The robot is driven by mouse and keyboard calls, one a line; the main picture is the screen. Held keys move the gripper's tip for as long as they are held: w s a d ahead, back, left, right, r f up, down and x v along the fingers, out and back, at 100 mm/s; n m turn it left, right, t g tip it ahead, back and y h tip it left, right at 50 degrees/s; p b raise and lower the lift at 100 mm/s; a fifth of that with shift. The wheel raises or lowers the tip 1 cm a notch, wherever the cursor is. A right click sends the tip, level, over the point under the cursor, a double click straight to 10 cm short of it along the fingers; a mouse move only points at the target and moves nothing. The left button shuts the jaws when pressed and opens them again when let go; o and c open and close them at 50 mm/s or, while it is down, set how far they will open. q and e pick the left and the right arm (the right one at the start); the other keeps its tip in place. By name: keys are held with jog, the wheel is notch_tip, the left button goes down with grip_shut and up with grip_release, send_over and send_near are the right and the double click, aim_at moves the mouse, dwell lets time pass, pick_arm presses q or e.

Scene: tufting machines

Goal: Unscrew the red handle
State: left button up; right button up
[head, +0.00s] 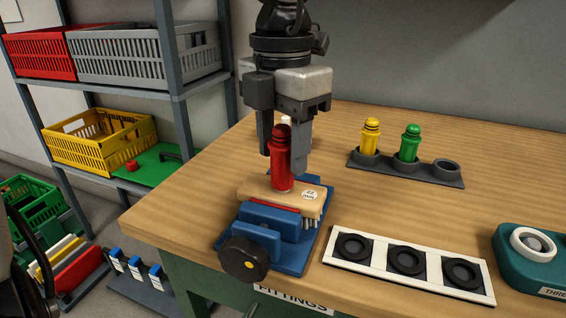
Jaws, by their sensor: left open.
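The red handle (281,160) stands upright on a wooden brush block (255,191), which sits in a blue vise (292,257) with a black knob (243,259) at its front. My left gripper (284,160) comes down from above and points downward. Its jaws are open, one finger on each side of the red handle's upper part. I cannot tell whether the fingers touch it. My right gripper is not in view.
A grey holder (438,178) carries a yellow handle (370,138) and a green handle (409,144); its right socket is empty. A white tray with black round sockets (407,259) lies in front. A teal device (530,262) is at right. Shelves with crates (98,138) stand left.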

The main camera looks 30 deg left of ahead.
pick_arm(q)
jog(key=c, duration=0.8)
jog(key=shift+o, duration=0.2)
jog(key=n+b, duration=0.2)
jog(key=shift+f+n, duration=0.2)
jog(key=shift+n, duration=0.2)
jog(key=shift+r+n, duration=0.1)
jog(key=shift+n, duration=1)
jog(key=n+b, duration=0.1)
jog(key=n, duration=0.5)
jog(key=shift+r+n, duration=0.15)
jog(key=shift+n, duration=0.25)
jog(key=n, duration=0.5)
jog(key=shift+r+b, duration=0.1)
jog(key=shift+b, duration=0.25)
